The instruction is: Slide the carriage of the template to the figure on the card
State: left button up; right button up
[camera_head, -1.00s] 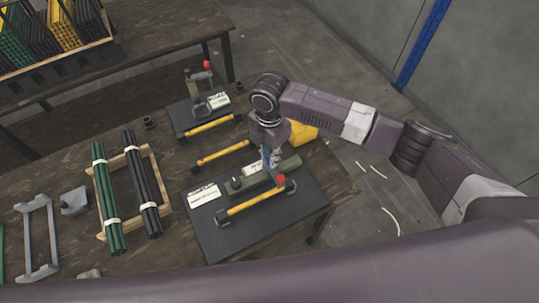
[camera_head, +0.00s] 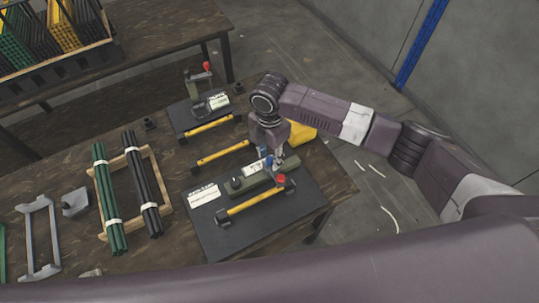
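The near template is a black base plate (camera_head: 238,239) with a green rail (camera_head: 262,184) and a yellow bar with dark ends (camera_head: 254,201) in front of it. A white card (camera_head: 203,195) lies at the plate's left; its writing is too small to read. A white label (camera_head: 251,169) sits by the rail. A red knob (camera_head: 281,181), apparently on the carriage, is near the rail's right part. My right gripper (camera_head: 275,165) points down just above and behind the red knob. Its fingers are small and partly hidden, so I cannot tell whether they hold anything. My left gripper is not in view.
A second press with a red knob (camera_head: 207,66) stands behind. A loose yellow bar (camera_head: 223,153) lies between. A wooden rack (camera_head: 154,164) with green and black rods is at left. A yellow object (camera_head: 302,131) lies behind my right wrist.

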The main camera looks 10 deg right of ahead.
notch_tip(320, 180, up, 12)
dwell(0.7)
dwell(0.4)
